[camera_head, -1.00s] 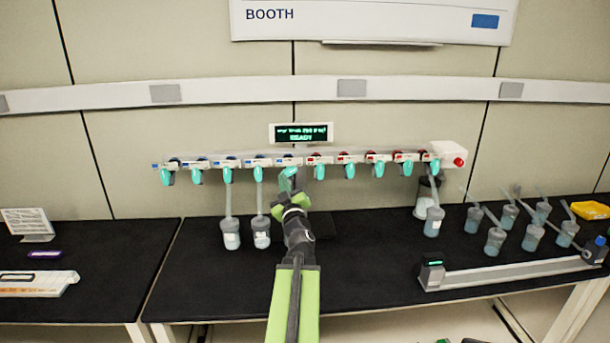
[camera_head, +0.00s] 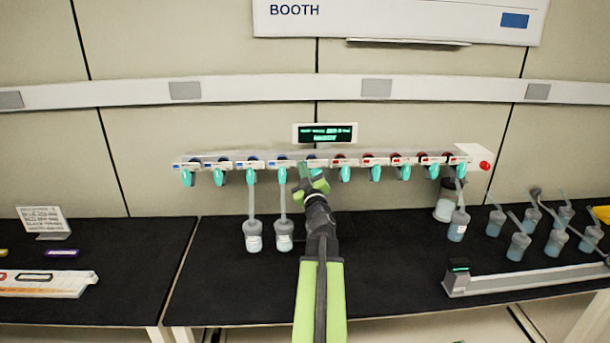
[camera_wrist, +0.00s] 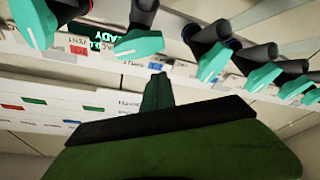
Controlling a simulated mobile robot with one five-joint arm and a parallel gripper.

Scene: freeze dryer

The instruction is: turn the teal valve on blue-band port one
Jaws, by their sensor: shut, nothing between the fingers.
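A manifold (camera_head: 395,160) runs along the wall with a row of teal valves. Its left half has blue bands and its right half red bands. The leftmost blue-band valve (camera_head: 187,178) hangs down, clear of my arm. I cannot read the port numbers, so I cannot tell which is port one. My gripper (camera_head: 308,172) is shut and empty, up at the rightmost blue-band port near the middle, and it hides most of that valve. In the wrist view my gripper's fingers (camera_wrist: 157,92) point toward the manifold, just below a teal valve (camera_wrist: 138,45); contact is unclear.
Two flasks (camera_head: 253,236) hang from blue-band ports left of my arm. Another flask (camera_head: 458,228) hangs at the right end. Several loose flasks (camera_head: 520,243) stand on the right. A lit display (camera_head: 325,133) is above the manifold. The black bench (camera_head: 225,285) is clear in front.

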